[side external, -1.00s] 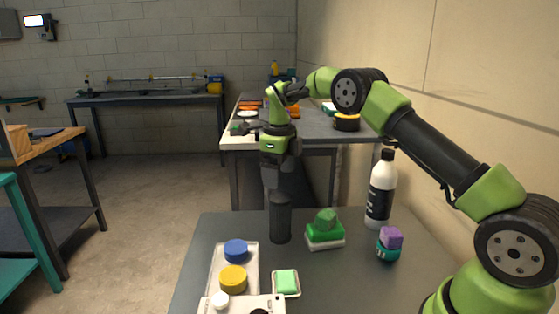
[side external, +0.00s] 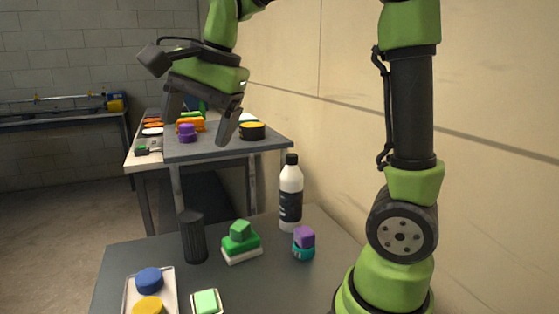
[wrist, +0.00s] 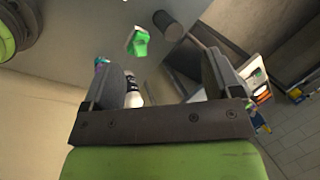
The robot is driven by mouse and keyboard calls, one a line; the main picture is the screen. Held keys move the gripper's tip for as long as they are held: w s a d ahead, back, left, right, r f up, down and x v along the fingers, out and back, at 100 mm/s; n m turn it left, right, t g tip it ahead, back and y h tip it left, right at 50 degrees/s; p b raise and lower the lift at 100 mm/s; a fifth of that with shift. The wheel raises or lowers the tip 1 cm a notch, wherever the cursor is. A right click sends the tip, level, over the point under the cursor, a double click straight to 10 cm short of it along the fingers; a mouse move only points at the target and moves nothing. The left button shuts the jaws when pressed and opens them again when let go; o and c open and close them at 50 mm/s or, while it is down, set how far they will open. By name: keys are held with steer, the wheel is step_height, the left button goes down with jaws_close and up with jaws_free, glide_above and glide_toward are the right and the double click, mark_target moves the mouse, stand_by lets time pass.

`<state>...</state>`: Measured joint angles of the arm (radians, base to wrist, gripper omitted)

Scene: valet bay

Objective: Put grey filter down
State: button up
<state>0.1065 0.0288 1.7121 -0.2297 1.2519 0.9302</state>
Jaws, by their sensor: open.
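The grey filter (side external: 194,238), a dark ribbed cylinder, stands upright on the near grey table (side external: 140,254), left of a stacked green block. It also shows in the wrist view (wrist: 168,25), at the top and beyond my fingers. My gripper (side external: 197,128) is raised well above the table, tilted, with its fingers spread and nothing between them. In the wrist view my gripper (wrist: 160,68) is likewise open and apart from the filter.
A green block on a green and white sponge-like base (side external: 241,243), a white bottle (side external: 291,200) and a purple and teal stack (side external: 304,243) stand right of the filter. In front are a tray with blue and yellow lids (side external: 149,281) and a green-topped pad (side external: 206,302).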

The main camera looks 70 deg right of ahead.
steer(key=s+a+f+n+t, duration=0.1)
steer(key=s+a+n, duration=0.1)
steer(key=s+n, duration=0.4)
steer(key=s+a+f+n+t+y, duration=0.1)
steer(key=s+a+f+n+t, duration=0.1)
steer(key=s+n, duration=0.4)
steer(key=s, duration=0.2)
steer(key=shift+s, duration=0.4)
